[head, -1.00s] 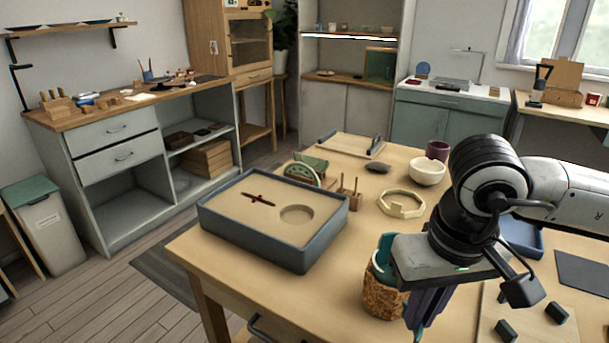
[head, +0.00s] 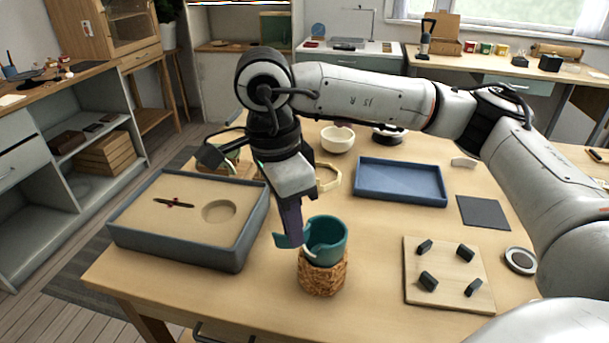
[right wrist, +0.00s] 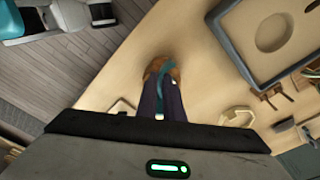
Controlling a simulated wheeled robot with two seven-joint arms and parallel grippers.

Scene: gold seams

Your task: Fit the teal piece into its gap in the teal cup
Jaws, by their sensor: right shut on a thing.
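The teal cup (head: 330,236) stands in a cork ring (head: 322,278) near the table's front edge. Its rim is open at the top, and a pale broken edge shows on its left side. My right gripper (head: 290,238) points down just left of the cup, shut on the curved teal piece (head: 284,241). The piece is beside the gap side; I cannot tell whether it touches the cup. In the right wrist view the teal piece (right wrist: 165,72) shows as a thin arc between the dark fingers (right wrist: 162,102), with the cork ring (right wrist: 152,68) behind. My left gripper is out of view.
A grey sand tray (head: 240,250) lies left of the cup. Behind are a cream ring (head: 328,177), a white bowl (head: 337,139) and a blue tray (head: 400,182). A board with dark pegs (head: 448,272) lies right. Bare table lies between cup and board.

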